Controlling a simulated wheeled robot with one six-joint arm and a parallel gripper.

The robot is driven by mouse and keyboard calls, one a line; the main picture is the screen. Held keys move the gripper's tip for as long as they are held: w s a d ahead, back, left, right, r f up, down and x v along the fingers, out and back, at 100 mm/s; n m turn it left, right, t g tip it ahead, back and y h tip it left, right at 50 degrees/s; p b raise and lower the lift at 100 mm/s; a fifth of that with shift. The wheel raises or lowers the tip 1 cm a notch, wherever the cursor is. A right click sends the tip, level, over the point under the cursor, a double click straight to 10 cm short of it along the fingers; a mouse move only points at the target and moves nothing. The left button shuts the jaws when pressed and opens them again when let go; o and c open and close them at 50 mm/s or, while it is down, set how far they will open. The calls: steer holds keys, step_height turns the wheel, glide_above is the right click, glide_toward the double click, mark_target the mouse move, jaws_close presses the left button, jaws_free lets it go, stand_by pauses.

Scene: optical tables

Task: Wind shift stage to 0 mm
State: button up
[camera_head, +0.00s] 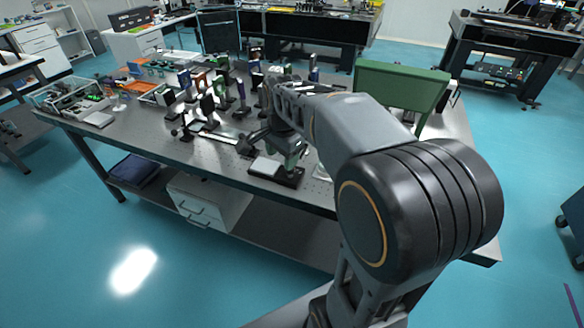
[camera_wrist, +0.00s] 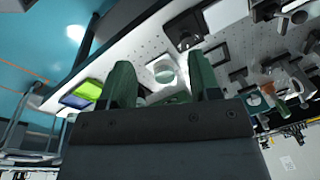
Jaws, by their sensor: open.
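My gripper (camera_wrist: 162,74) shows in the wrist view as two green fingers standing apart, with nothing held between them. A pale plate with a round greenish part (camera_wrist: 165,74) appears in the gap beyond the fingertips; I cannot tell whether they touch it. In the head view my gripper (camera_head: 292,156) is over the front part of the optical table, close above a low dark device (camera_head: 289,181) with a pale plate (camera_head: 264,167). I cannot tell for sure which device is the shift stage, and no scale reading or knob is legible. My arm hides part of the table.
The optical table (camera_head: 150,140) holds several upright optic mounts (camera_head: 208,106) behind and left of my gripper. A long pale rail device (camera_head: 218,136) lies left of it. A green panel (camera_head: 402,84) stands at the back right. The blue floor in front is clear.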

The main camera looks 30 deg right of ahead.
steer(key=w+d+f+m+g, duration=0.25)
steer(key=w+d+m, duration=0.35)
steer(key=w+m, duration=0.4)
steer(key=shift+m+t, duration=0.45)
steer(key=shift+m, duration=0.35)
steer(key=f, duration=1.3)
steer(key=shift+s+d, duration=0.15)
steer(key=shift+s, duration=0.25)
steer(key=c, duration=0.9)
